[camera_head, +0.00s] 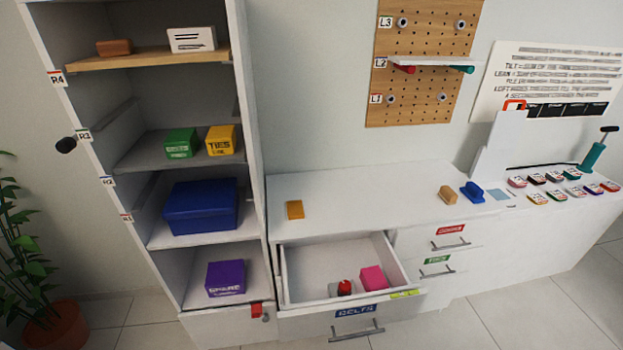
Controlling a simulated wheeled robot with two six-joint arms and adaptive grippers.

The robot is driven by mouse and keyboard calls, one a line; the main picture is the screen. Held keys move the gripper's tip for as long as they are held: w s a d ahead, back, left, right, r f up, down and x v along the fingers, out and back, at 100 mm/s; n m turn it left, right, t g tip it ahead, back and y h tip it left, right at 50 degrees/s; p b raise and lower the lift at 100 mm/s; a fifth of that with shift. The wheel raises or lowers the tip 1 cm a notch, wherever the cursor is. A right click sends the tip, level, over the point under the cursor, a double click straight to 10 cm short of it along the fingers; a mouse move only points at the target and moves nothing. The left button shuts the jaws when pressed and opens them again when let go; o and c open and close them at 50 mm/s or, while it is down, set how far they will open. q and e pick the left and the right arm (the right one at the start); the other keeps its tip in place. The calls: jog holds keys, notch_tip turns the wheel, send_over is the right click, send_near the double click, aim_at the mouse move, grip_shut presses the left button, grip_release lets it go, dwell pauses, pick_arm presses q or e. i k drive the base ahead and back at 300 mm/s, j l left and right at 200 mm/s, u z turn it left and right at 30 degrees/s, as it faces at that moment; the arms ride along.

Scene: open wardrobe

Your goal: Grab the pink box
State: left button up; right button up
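The pink box (374,278) sits inside the open drawer (290,275), in its front right part. A small red and dark item (344,287) lies just to its left, close to it. The drawer is pulled out below the white counter and has a blue label on its front. Neither of my grippers shows in the head view.
A tall open wardrobe (252,150) stands left of the drawer, with a purple box (225,279) and a large blue box (200,206) on its shelves. The counter (360,190) above is mostly clear around a small orange block (295,209). A potted plant stands far left.

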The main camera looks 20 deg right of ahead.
aim_at(372, 278)
jog(key=z, duration=1.05)
